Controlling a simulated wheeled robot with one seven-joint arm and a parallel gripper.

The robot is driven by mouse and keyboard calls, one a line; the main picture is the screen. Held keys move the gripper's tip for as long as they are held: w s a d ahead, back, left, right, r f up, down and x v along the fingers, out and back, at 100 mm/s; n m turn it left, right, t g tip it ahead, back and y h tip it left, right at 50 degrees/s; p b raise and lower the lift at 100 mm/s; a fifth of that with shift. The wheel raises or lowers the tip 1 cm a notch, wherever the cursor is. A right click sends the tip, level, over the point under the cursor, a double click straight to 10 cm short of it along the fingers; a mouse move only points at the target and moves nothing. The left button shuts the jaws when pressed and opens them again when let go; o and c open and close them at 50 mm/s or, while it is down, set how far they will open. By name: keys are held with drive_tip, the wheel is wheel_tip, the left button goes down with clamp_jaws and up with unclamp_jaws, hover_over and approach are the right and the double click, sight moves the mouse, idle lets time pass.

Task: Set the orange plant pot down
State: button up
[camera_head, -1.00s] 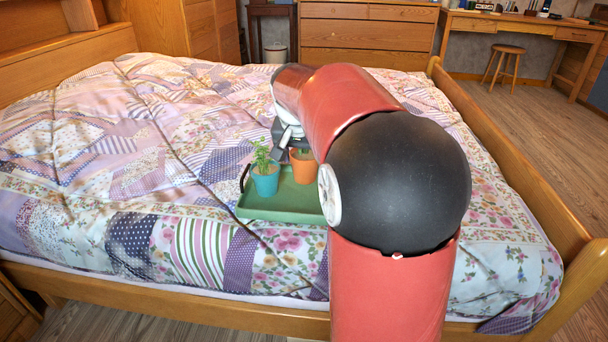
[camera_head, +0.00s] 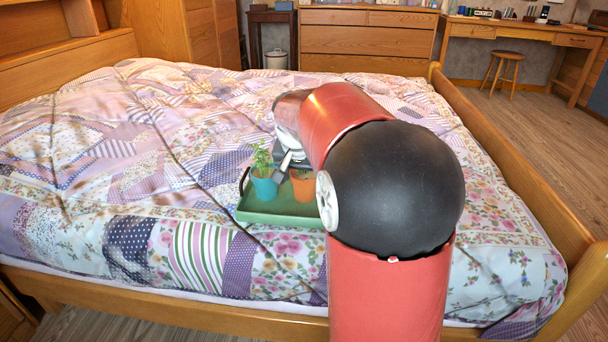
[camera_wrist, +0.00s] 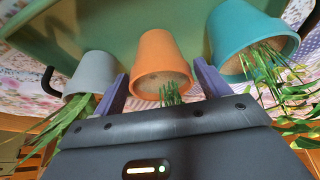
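The orange plant pot (camera_head: 303,188) stands upright on the green tray (camera_head: 282,217), right of the teal pot (camera_head: 264,188). In the wrist view the orange pot (camera_wrist: 160,58) appears upside down, its plant pointing down the picture. My gripper (camera_wrist: 161,72) is open, one finger on each side of the orange pot's rim, with slim gaps showing between fingers and pot. In the head view one finger shows just behind the pots; my arm hides most of the gripper.
A grey pot (camera_wrist: 92,72) with a plant stands on the other side of the orange pot in the wrist view; my arm hides it in the head view. The tray lies on a quilted bed (camera_head: 150,150). The wooden bed rail (camera_head: 510,150) runs along the right.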

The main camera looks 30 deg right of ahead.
drive_tip(key=shift+r, duration=0.1)
drive_tip(key=shift+r, duration=0.25)
drive_tip(key=p+v, duration=0.2)
drive_tip(key=v, duration=0.9)
drive_tip(key=s+a+f+n+y, duration=0.1)
drive_tip(key=s+a+f+n, duration=0.1)
drive_tip(key=s, duration=0.5)
drive_tip(key=s+a+f+n+t+y, duration=0.1)
drive_tip(key=s+a+f+n, duration=0.2)
drive_tip(key=s+a, duration=0.3)
drive_tip(key=s+a+f+n+t+y, duration=0.1)
drive_tip(key=s+a+f+n, duration=0.2)
drive_tip(key=s, duration=0.6)
drive_tip(key=shift+s+a+f, duration=0.35)
drive_tip(key=shift+a+f, duration=0.2)
drive_tip(key=shift+f, duration=0.1)
drive_tip(key=shift+r+p, duration=0.1)
drive_tip(key=shift+p, duration=0.25)
